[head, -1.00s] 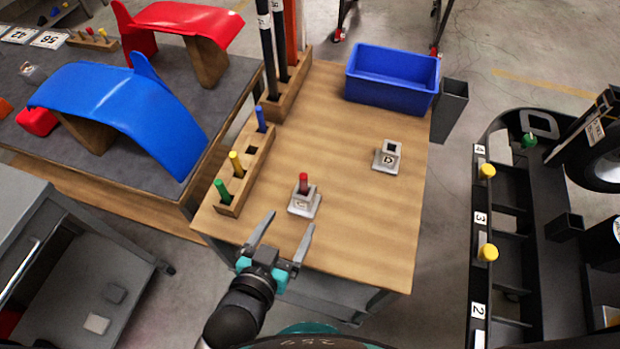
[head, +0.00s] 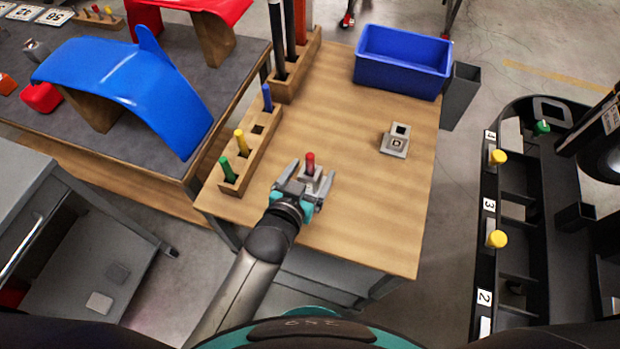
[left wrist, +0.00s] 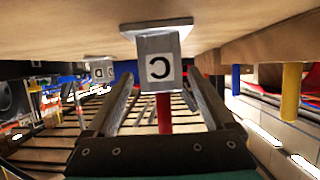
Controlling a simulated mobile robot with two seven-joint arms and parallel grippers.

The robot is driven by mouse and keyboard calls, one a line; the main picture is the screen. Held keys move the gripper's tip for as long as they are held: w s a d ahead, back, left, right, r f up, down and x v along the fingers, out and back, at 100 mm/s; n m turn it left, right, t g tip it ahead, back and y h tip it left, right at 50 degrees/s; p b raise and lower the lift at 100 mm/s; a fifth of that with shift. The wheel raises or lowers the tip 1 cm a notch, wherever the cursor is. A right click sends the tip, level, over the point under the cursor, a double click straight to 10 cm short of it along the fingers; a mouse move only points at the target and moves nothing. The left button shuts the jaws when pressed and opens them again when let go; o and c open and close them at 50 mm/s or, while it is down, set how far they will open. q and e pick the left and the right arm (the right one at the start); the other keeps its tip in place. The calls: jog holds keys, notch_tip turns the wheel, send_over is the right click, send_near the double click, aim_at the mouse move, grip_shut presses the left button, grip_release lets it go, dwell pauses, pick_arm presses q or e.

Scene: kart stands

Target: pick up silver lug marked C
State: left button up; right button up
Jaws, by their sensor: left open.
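The silver lug marked C (head: 311,175) stands on the wooden table, with a red peg (head: 310,159) upright in it. In the left wrist view, which is upside down, the lug (left wrist: 158,50) shows its letter C facing the camera. My left gripper (head: 312,170) is open, its fingers on either side of the lug. In the left wrist view the fingers reach towards the lug with visible gaps; I see no clear contact. A second silver lug, marked D (head: 395,143), stands further right and has an empty socket. My right gripper is not in view.
A wooden rack (head: 239,182) with green, yellow and blue pegs stands left of the lug. A blue bin (head: 402,70) is at the back right. The table top (head: 380,215) to the right is clear. A dark shelf with yellow knobs stands further right.

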pick_arm(q)
jog(key=shift+b+x, duration=0.3)
jog(key=shift+x, duration=1.5)
jog(key=shift+c, duration=0.3)
jog(key=shift+a, duration=0.1)
grip_shut()
